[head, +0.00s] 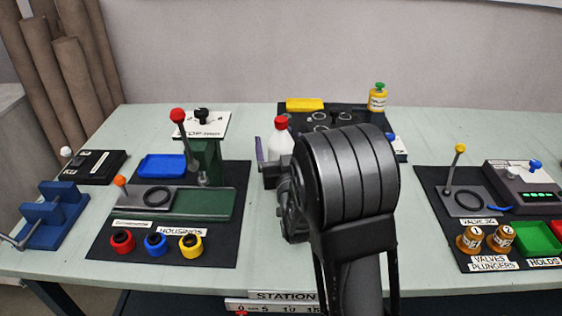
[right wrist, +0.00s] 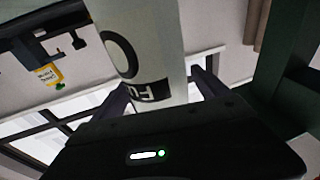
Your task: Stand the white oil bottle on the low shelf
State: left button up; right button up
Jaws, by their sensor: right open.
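The white oil bottle (head: 280,143) with a red cap stands upright on the table, left of my right arm in the head view. The arm hides part of it. In the right wrist view the bottle (right wrist: 148,45) looms close, with dark lettering upside down. My right gripper (head: 268,158) is at the bottle; one finger shows just left of it in the head view. In the right wrist view the open fingers (right wrist: 162,92) show on both sides of the bottle; contact cannot be told. My left gripper is out of view. A dark surface (head: 170,304) under the tabletop may be the low shelf.
A black mat (head: 110,254) holds a green lever press and several coloured housings. A yellow bottle (head: 377,97) with a green cap stands behind my arm. Another mat on the right carries valves and a green tray (head: 537,238). A station label (head: 283,295) is at the front edge.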

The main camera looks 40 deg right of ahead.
jog(key=shift+w+d+r, duration=0.1)
jog(key=shift+w+d, duration=0.25)
jog(key=shift+w, duration=0.25)
jog(key=shift+c, duration=0.3)
grip_shut()
dwell(0.6)
jog(key=shift+r, duration=0.1)
notch_tip(320, 180, up, 10)
jog(key=p, duration=0.4)
dwell(0.6)
